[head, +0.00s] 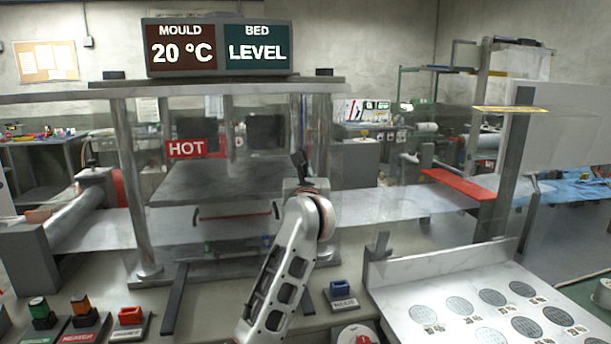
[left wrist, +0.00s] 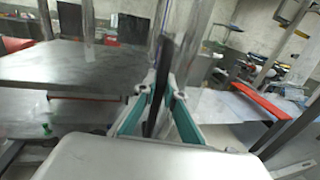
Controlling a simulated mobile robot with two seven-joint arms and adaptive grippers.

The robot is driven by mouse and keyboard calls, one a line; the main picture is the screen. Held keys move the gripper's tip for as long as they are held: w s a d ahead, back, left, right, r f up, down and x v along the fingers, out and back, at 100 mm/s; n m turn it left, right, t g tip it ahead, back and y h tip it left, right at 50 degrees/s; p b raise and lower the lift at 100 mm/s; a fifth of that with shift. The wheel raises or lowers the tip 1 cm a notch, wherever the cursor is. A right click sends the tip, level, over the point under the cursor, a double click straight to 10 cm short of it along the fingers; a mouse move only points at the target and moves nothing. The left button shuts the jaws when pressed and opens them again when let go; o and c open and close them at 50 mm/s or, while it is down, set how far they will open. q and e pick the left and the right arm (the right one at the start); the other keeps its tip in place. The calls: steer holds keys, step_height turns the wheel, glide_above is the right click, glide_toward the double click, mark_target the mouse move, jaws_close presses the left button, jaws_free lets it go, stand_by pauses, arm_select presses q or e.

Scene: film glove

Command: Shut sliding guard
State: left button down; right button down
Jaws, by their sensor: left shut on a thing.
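The sliding guard (head: 265,130) looks like a clear panel in front of the press, between the grey posts. Its exact edges are hard to make out. My left gripper (head: 303,172) is at the right part of the press front, beside the right post. In the left wrist view, the left gripper (left wrist: 158,92) has its teal fingers shut on a dark upright bar (left wrist: 163,65), which looks like the guard's handle. My forearm and wrist hide part of the press front in the head view. My right gripper is not in view.
A red HOT sign (head: 187,148) shows at the press's left. A display (head: 218,47) above reads MOULD 20 °C, BED LEVEL. A pale tray (head: 410,290) with round discs lies at front right. A red bar (head: 458,184) is further right.

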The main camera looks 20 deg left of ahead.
arm_select(q)
steer(key=shift+d, duration=0.15)
steer(key=c, duration=2.3)
jaws_free()
steer(key=shift+o, duration=1)
steer(key=shift+w+d, duration=0.15)
steer(key=shift+d, duration=0.05)
steer(key=shift+a, duration=0.1)
steer(key=v, duration=1.2)
